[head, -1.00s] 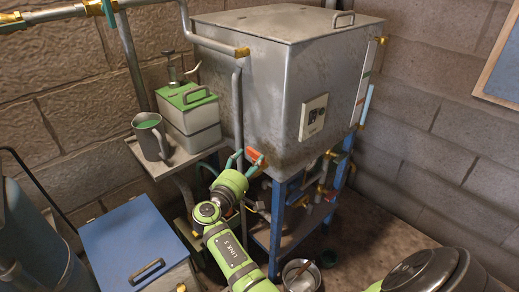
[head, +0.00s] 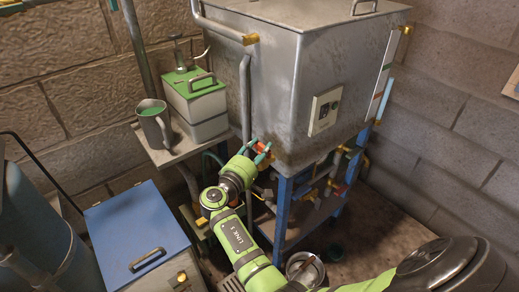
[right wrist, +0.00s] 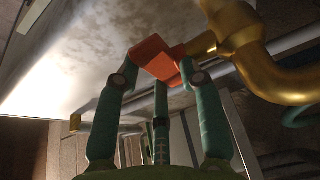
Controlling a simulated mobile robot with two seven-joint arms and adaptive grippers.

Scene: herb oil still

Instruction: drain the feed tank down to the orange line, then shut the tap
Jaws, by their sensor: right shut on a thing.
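The feed tank (head: 265,80) is a large grey metal box on a blue stand. An orange-red tap handle (head: 265,145) is at its lower front edge, and it also shows in the right wrist view (right wrist: 158,60) beside a brass fitting (right wrist: 235,25). My right gripper (head: 257,154) is shut on this handle; its green fingers sit on either side of it in the right wrist view (right wrist: 160,78). A sight gauge (head: 392,62) runs down the tank's right side; the liquid level and orange line are too small to read. My left gripper is out of view.
A shelf (head: 178,155) at left holds a grey mug (head: 153,128) and a green-lidded box (head: 195,100). A blue-lidded chest (head: 135,232) stands at lower left. A metal pot (head: 303,270) is on the floor below the tank. Brass pipework (head: 335,185) runs under the tank.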

